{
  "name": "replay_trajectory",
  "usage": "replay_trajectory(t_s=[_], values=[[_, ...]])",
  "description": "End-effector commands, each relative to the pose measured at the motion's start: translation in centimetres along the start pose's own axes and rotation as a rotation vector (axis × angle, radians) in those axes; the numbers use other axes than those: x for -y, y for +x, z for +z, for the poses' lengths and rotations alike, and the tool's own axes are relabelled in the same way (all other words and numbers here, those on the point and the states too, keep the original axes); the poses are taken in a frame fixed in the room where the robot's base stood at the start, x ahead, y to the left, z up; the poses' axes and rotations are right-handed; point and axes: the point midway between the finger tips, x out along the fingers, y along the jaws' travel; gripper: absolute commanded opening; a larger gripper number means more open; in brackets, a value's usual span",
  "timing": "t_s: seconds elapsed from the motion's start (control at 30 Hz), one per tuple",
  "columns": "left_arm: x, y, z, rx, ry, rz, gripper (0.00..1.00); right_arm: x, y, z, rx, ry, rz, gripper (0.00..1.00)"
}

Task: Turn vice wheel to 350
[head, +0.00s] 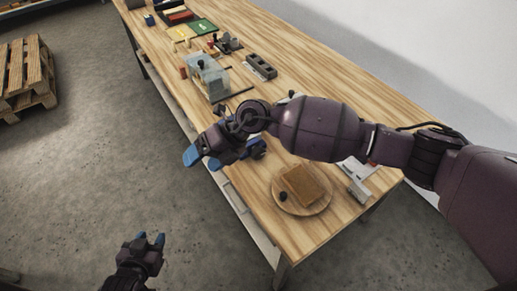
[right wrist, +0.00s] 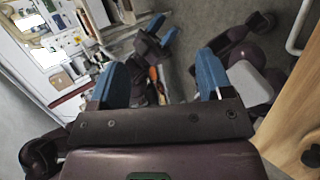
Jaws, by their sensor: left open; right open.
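I cannot pick out the vice wheel for certain. A small dark metal device (head: 229,43), possibly a vice, stands on the far part of the wooden bench; no wheel or marking is readable on it. My right gripper (head: 203,158) is open and empty over the bench's left edge, well nearer than that device. Its two blue fingers also show apart in the right wrist view (right wrist: 160,80), with nothing between them. My right arm hides part of the bench's middle. My left gripper (head: 150,239) is open and empty, low over the floor, left of the bench.
A round wooden board (head: 318,207) with a brown block (head: 302,185) lies at the bench's near end. A clear box (head: 208,80), a grey slotted block (head: 261,67) and coloured trays (head: 202,27) stand farther back. A pallet (head: 24,75) is on the floor at left.

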Motion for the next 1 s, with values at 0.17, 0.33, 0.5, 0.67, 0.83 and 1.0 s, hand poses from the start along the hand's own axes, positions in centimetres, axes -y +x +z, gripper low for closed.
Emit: replay_trajectory(t_s=[0.17, 0.33, 0.5, 0.67, 0.83, 1.0], values=[[0.0, -0.2, -0.1, 0.002, 0.0, 0.0, 0.43, 6.1, -4.2, 2.1, -0.119, -0.083, -0.425, 0.73], [0.1, -0.2, -0.3, 0.001, 0.0, 0.0, 0.43, 9.7, -8.9, 4.1, -0.17, -0.097, -0.722, 0.73], [0.1, -0.2, -0.4, -0.001, 0.001, 0.0, 0.43, 11.1, -11.6, 5.1, -0.185, -0.093, -0.861, 0.73], [0.1, -0.2, -0.6, -0.003, 0.001, 0.0, 0.43, 12.0, -11.4, 5.0, -0.189, -0.09, -0.881, 0.73], [0.1, -0.3, -0.8, -0.003, 0.001, 0.0, 0.43, 13.9, -9.7, 4.7, -0.189, -0.089, -0.878, 0.73], [0.1, -0.4, -0.9, -0.002, 0.001, 0.0, 0.43, 16.2, -7.8, 4.3, -0.188, -0.089, -0.877, 0.73]])
